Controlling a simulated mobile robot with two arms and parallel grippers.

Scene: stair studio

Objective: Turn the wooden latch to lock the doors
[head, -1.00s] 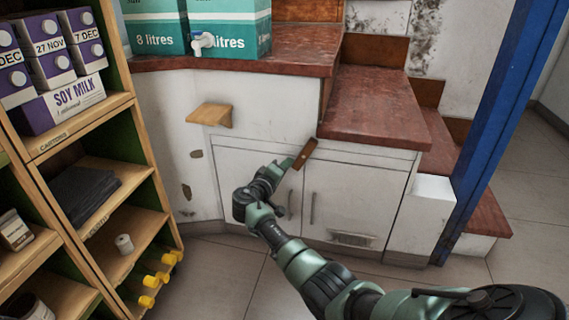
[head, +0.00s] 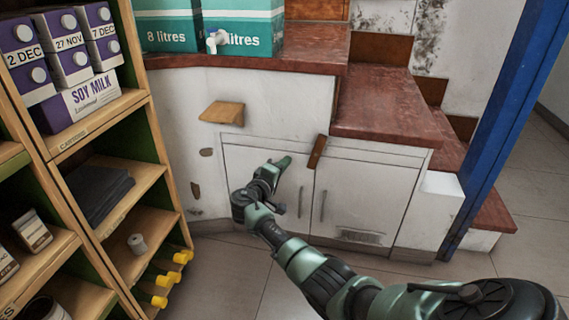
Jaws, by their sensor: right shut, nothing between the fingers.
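The wooden latch (head: 317,152) is a short brown bar at the top of the gap between two white cupboard doors. It stands close to upright, its top leaning a little right. The left door (head: 237,162) and right door (head: 368,202) look closed, each with a slim upright handle. My right gripper (head: 284,163) is shut and empty, in front of the left door. It is left of the latch, with a visible gap between them. My forearm and wrist hide part of the left door. My left gripper is not in view.
A small wooden ledge (head: 223,112) sticks out of the wall, above and left of the doors. A shelf unit (head: 152,175) with cartons and yellow-ended items stands at left. Red-brown steps (head: 385,105) rise above the cupboard. A blue post (head: 497,140) stands at right.

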